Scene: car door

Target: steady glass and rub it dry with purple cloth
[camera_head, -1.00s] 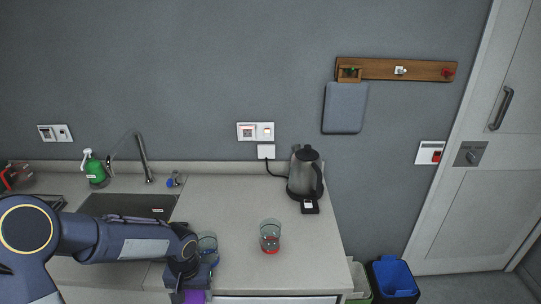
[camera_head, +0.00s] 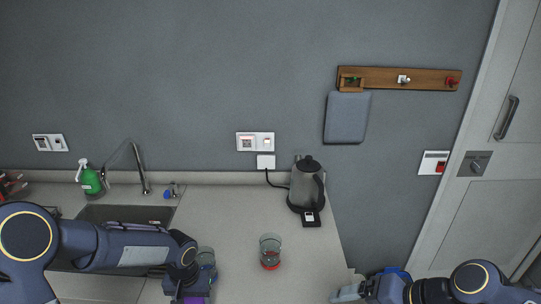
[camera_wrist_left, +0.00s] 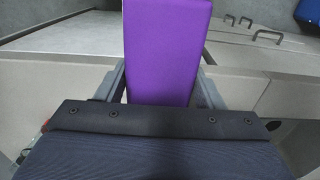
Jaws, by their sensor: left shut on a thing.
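The purple cloth (camera_wrist_left: 166,48) is held between the fingers of my left gripper (camera_wrist_left: 163,82) and fills the middle of the left wrist view. In the head view only a bit of the cloth (camera_head: 195,300) shows at the bottom edge, below my left gripper. A clear glass with a red base (camera_head: 270,252) stands upright on the counter, to the right of my left gripper and apart from it. A second clear glass (camera_head: 206,257) stands beside my left wrist and is partly hidden by it. My right gripper (camera_head: 346,293) is low at the counter's right edge; its fingers are unclear.
A kettle (camera_head: 306,187) stands at the back right of the counter (camera_head: 228,215). The sink (camera_head: 120,214), tap (camera_head: 140,170) and green bottle (camera_head: 90,181) are at the left. A blue bin (camera_head: 392,272) is partly behind my right arm. Counter between kettle and glasses is clear.

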